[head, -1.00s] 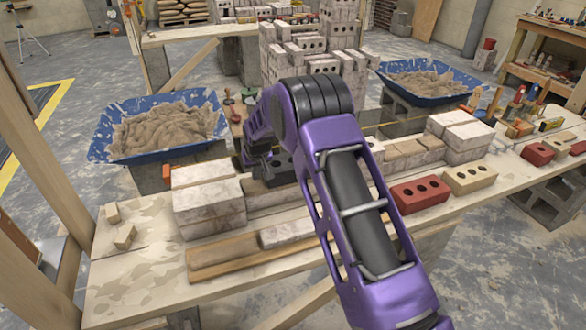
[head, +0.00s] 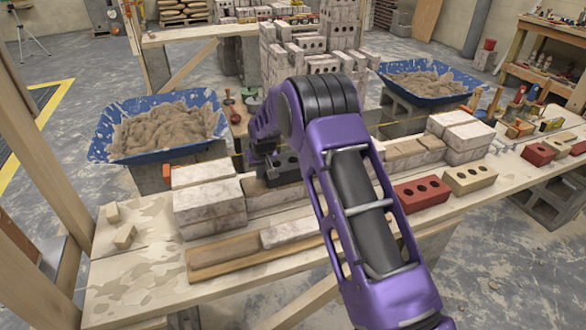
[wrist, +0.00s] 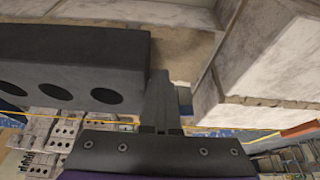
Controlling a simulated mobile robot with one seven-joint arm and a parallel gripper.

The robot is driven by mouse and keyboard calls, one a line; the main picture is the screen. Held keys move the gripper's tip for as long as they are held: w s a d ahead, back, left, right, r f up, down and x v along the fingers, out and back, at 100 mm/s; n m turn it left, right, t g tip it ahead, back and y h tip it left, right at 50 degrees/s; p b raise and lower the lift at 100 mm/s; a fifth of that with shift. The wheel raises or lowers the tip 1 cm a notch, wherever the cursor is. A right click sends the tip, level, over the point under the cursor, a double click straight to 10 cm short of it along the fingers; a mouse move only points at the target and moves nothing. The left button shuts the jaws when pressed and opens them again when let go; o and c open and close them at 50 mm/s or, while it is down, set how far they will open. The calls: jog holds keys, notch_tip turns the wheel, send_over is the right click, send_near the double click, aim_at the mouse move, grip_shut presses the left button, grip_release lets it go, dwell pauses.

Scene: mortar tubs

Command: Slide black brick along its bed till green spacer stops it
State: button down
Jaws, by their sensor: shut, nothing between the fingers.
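The black brick (head: 287,168), with round holes, lies in the wall course behind the front plank, partly hidden by my arm. In the wrist view the black brick (wrist: 75,55) fills the left side. My gripper (head: 262,165) is low at the brick's left end in the head view. In the wrist view my gripper (wrist: 160,100) is shut and empty, its fingers against or very close to the brick's end face. I cannot make out the green spacer; my arm hides the bed to the right of the brick.
A stack of whitish bricks (head: 209,205) stands left of my gripper, with a gap between. More bricks (head: 460,135) stand at the right end of the course. A yellow string runs behind the course. Red (head: 421,194) and tan (head: 468,179) bricks lie at front right.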

jog(key=shift+w+d, duration=0.2)
jog(key=shift+d, duration=0.55)
jog(key=shift+w+d, duration=0.2)
jog(key=shift+d, duration=0.5)
jog(key=shift+a, duration=0.15)
dwell(0.3)
jog(key=shift+s+a, duration=0.25)
jog(key=shift+a, duration=0.45)
jog(key=shift+r, duration=0.1)
notch_tip(320, 180, up, 9)
jog(key=p, duration=0.4)
jog(key=shift+s, duration=0.1)
dwell(0.4)
